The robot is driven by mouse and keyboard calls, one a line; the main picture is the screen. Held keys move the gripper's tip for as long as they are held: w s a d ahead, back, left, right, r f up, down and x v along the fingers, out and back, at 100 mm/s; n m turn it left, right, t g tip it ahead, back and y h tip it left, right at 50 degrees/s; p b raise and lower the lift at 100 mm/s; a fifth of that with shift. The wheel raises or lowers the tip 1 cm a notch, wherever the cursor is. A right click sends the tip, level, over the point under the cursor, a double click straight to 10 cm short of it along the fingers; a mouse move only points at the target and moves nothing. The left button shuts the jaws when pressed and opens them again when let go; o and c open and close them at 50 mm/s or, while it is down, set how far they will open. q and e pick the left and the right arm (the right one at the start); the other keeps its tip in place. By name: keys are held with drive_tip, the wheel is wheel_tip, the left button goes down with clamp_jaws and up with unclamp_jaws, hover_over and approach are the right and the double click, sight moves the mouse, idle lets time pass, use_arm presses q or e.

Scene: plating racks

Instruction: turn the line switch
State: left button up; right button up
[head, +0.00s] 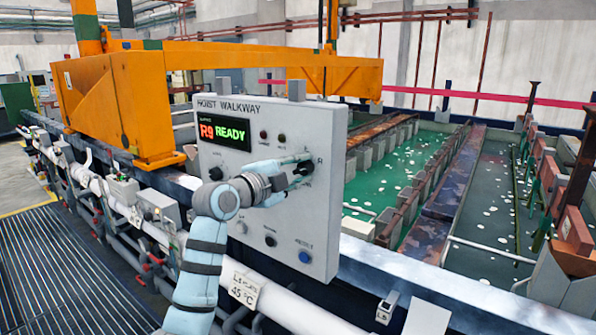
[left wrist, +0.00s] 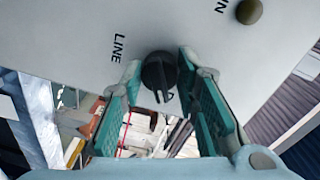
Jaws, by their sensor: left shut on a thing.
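The line switch is a black rotary knob (left wrist: 158,70) on the light grey control panel (head: 328,130), beside the word LINE in the left wrist view. In the head view the knob (head: 304,168) shows at the panel's right side, partly covered by my gripper. My left gripper (head: 292,172) reaches it from the front, with its teal fingers on either side of the knob in the left wrist view (left wrist: 160,66). It is shut on the knob. The exact contact is hard to see. My right gripper is not in view.
The panel's display (head: 223,131) reads R9 READY. A blue button (head: 305,257) and a black knob (head: 270,241) sit lower on the panel. An orange hoist (head: 115,105) stands behind it. Green tanks (head: 385,180) lie to the right, and white pipes run below.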

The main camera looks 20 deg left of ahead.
use_arm(q)
drive_tip(key=o, duration=1.2)
drive_tip(key=shift+c, duration=0.2)
drive_tip(key=v, duration=1.2)
